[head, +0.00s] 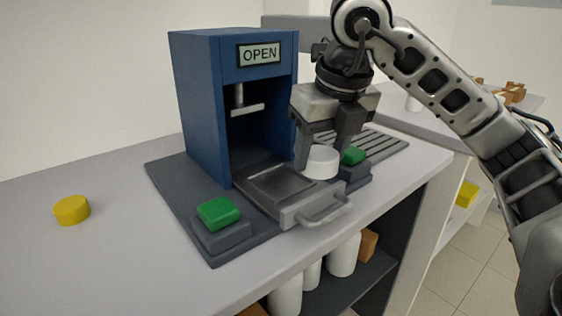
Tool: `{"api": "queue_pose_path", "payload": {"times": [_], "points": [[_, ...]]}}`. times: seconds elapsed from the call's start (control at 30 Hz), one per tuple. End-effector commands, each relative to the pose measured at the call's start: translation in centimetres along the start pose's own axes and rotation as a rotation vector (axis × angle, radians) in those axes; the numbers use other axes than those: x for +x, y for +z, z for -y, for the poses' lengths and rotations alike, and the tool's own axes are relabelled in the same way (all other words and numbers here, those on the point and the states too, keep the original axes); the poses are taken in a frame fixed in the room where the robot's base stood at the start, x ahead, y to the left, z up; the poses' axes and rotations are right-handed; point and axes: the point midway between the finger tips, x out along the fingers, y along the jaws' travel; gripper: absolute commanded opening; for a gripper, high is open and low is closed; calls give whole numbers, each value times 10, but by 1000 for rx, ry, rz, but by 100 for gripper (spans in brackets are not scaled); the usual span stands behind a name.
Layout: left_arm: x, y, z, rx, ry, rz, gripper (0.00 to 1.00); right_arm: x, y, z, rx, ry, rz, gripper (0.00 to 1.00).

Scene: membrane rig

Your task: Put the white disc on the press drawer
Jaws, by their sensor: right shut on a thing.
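The white disc (322,162) is a short round piece held between the fingers of my right gripper (318,158). The gripper points down, with the disc just right of and above the press drawer (279,184). The drawer is pulled out of the blue press (203,110), its flat tray bare and its grey handle (322,209) facing the front. The press display (259,53) reads OPEN. The press plate (246,108) hangs raised inside the press. My left gripper is out of view.
A green button (218,212) on a grey block stands left of the drawer, and another green button (354,155) right of it, partly behind the gripper. A yellow disc (71,210) lies at the left on the counter. A slatted grey rack (375,142) lies behind the gripper.

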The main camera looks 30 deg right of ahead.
Motion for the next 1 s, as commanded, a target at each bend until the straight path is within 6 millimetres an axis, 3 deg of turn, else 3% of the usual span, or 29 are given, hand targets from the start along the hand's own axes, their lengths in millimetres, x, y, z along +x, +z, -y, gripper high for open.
{"api": "queue_pose_path", "payload": {"times": [0.1,0.37,0.5,0.77,0.93,1.0], "points": [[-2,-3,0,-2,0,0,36,8,31,-8,-1,3,-2,31],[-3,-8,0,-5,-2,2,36,22,83,-18,-2,1,-3,31],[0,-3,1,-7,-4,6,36,44,78,-17,-3,-2,-3,31],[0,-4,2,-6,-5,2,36,62,73,-17,-2,-2,-1,31],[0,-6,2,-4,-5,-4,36,87,65,-17,-2,-2,-4,31],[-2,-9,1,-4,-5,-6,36,91,71,-19,-2,0,-2,31]]}}
